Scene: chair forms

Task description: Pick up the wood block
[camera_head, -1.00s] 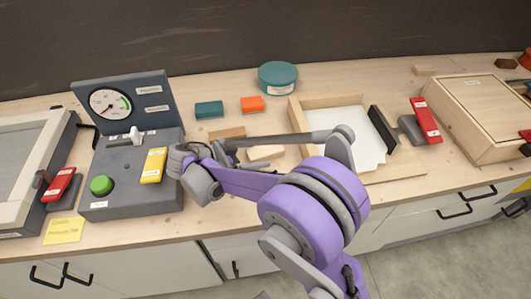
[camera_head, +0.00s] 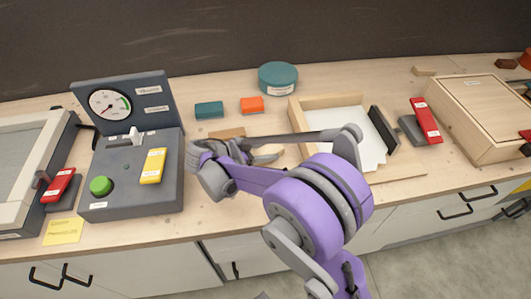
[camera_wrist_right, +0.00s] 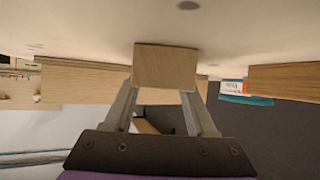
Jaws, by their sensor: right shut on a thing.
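A pale wood block (camera_wrist_right: 165,64) sits between the two finger ends of my right gripper (camera_wrist_right: 165,86) in the right wrist view. The gripper is shut on it, and the block's square end faces the camera. The block is at or very near the pale table surface; I cannot tell if it touches. In the head view my right gripper (camera_head: 213,158) is low over the table, just right of the grey gauge box, and my arm hides much of what it holds. My left gripper is not in view.
The gauge box (camera_head: 112,190) with a yellow lever (camera_head: 153,166) stands close on the left. Another wood piece (camera_head: 228,133), a teal block (camera_head: 209,110), an orange block (camera_head: 252,104) and a round teal tin (camera_head: 278,78) lie behind. A wooden tray (camera_head: 407,165) is to the right.

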